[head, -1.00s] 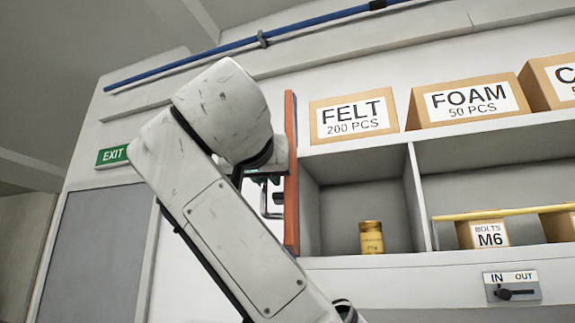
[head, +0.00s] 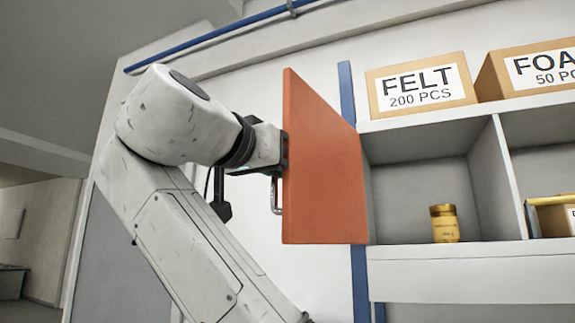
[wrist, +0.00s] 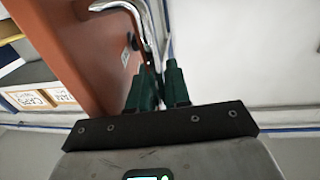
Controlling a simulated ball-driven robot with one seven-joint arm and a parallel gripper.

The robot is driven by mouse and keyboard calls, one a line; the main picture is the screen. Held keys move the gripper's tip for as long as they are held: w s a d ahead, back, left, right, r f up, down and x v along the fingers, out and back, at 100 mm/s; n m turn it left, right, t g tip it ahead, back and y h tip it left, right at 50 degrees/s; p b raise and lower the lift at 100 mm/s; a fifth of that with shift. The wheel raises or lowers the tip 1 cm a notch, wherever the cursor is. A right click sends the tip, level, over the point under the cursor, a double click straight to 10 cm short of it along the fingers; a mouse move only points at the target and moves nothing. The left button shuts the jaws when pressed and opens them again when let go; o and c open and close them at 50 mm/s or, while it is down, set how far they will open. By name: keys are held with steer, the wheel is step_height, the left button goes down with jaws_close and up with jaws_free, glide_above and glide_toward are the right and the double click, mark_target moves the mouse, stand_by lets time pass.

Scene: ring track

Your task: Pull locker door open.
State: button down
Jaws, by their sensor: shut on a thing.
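The orange locker door (head: 325,165) stands swung out from the locker, its broad inner face showing in the head view. It also fills the upper left of the wrist view (wrist: 85,45). A metal handle (head: 276,196) shows at the door's free edge; in the wrist view the curved handle (wrist: 140,18) runs down to my green fingertips. My gripper (wrist: 158,75) is shut on the handle. In the head view my gripper (head: 275,165) is at the outer side of the door, its fingertips hard to make out.
The locker's open compartment (head: 410,195) holds a yellow can (head: 444,223). A box marked FELT (head: 420,90) and a box marked FOAM (head: 530,75) stand on top. A blue post (head: 347,95) is behind the door. The wall left of my arm shows a grey panel (head: 115,265).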

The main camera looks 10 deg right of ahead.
steer(key=c, duration=1.4)
jaws_free()
steer(key=shift+d, duration=0.1)
steer(key=shift+c, duration=0.2)
steer(key=b+v, duration=0.3)
steer(key=v, duration=0.7)
steer(key=shift+s+a, duration=0.25)
